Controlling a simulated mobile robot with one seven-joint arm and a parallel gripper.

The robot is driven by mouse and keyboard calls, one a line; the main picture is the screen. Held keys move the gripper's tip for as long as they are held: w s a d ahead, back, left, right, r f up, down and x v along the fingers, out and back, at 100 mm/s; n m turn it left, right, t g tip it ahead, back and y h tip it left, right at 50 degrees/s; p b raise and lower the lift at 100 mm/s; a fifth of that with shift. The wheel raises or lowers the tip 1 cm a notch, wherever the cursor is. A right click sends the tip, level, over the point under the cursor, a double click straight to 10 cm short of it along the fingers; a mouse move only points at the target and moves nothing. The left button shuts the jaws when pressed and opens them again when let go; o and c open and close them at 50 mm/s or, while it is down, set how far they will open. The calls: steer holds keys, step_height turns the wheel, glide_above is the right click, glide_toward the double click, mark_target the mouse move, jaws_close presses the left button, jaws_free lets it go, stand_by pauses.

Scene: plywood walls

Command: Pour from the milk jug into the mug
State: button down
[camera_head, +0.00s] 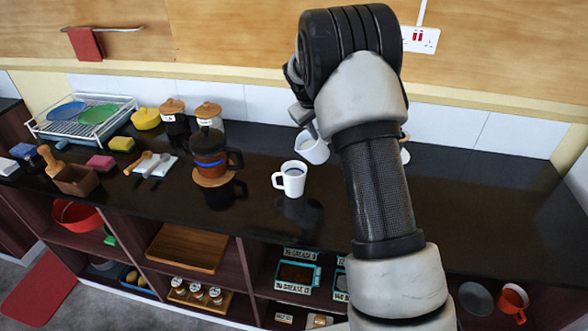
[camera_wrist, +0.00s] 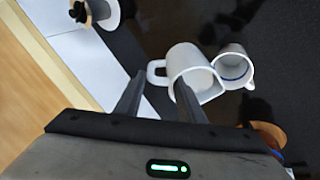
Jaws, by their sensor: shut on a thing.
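The white mug (camera_head: 291,179) stands upright on the dark counter, with its handle to the left and a blue ring inside. It also shows in the wrist view (camera_wrist: 235,66). The white milk jug (camera_head: 313,150) is tilted just behind and right of the mug; in the wrist view the jug (camera_wrist: 186,60) is close beside the mug, its lip toward it. My gripper (camera_wrist: 158,77) is shut on the jug at its handle side. In the head view my gripper (camera_head: 301,112) is partly hidden by my arm. No milk stream shows, and the jug's contents cannot be made out.
A coffee press (camera_head: 210,150) on a cork mat stands left of the mug. Lidded canisters (camera_head: 174,115), a dish rack (camera_head: 82,112) and a wooden box (camera_head: 75,180) are farther left. The counter (camera_head: 490,210) is clear at right. The wall is close behind.

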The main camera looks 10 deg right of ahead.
steer(key=shift+s+a+r+h, duration=0.2)
steer(key=shift+a+r+h, duration=0.3)
steer(key=shift+a, duration=0.15)
stand_by(0.8)
steer(key=shift+s+a+f+b, duration=0.1)
steer(key=shift+a+b, duration=0.15)
steer(key=shift+b, duration=0.1)
steer(key=shift+t, duration=0.3)
steer(key=shift+s+a+f+n+t+h+b, duration=0.15)
steer(key=shift+a+h+b, duration=0.3)
steer(key=shift+b, duration=0.9)
steer(key=shift+s+a+f+n+t+h+b, duration=0.15)
steer(key=shift+a+h+b, duration=0.25)
steer(key=shift+b, duration=0.9)
stand_by(0.3)
steer(key=d+y+p, duration=0.1)
steer(key=p, duration=0.1)
steer(key=w+d+g+y+p, duration=0.1)
steer(key=d+p, duration=0.1)
steer(key=p, duration=0.1)
steer(key=shift+f, duration=0.1)
